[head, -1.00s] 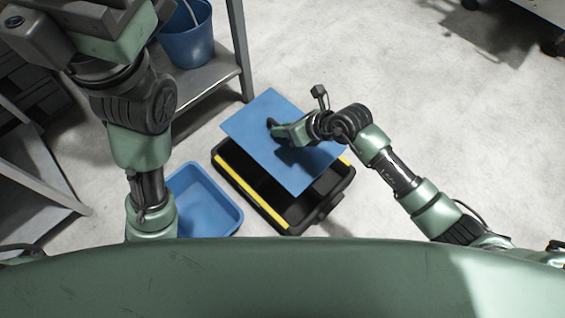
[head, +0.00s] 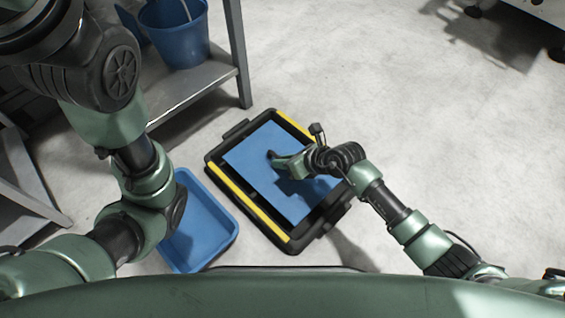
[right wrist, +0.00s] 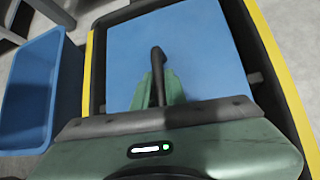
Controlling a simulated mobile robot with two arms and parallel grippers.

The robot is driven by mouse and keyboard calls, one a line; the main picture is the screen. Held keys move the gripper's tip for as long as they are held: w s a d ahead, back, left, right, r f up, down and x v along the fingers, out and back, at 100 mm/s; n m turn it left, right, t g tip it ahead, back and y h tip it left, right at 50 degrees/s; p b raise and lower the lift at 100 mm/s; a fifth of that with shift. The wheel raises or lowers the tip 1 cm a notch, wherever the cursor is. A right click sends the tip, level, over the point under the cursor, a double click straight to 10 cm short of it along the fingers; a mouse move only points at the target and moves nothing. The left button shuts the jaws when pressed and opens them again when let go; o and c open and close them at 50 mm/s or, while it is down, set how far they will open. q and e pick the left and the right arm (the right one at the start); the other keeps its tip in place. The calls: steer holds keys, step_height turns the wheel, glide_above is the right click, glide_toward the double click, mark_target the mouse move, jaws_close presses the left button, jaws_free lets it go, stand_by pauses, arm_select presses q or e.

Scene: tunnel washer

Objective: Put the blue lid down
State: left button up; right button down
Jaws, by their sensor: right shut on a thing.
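The blue lid (head: 261,163) is a flat, plain rectangular sheet. In the head view it lies within the outline of a black crate (head: 296,246) with yellow side strips, roughly lined up with its sides. I cannot tell whether it rests on the crate or is held just above it. My right gripper (head: 276,158) is over the middle of the lid and shut on it; what the fingertips grasp is hard to see. The lid also fills the middle of the right wrist view (right wrist: 205,50), between the yellow strips. My left gripper is outside the head view.
A blue bin (head: 203,226) stands on the floor just left of the crate. A grey metal shelf (head: 193,87) at upper left holds a blue bucket (head: 178,42). The pale floor (head: 400,130) to the right of the crate is clear.

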steer(key=c, duration=1.5)
jaws_free()
steer(key=shift+o, duration=0.2)
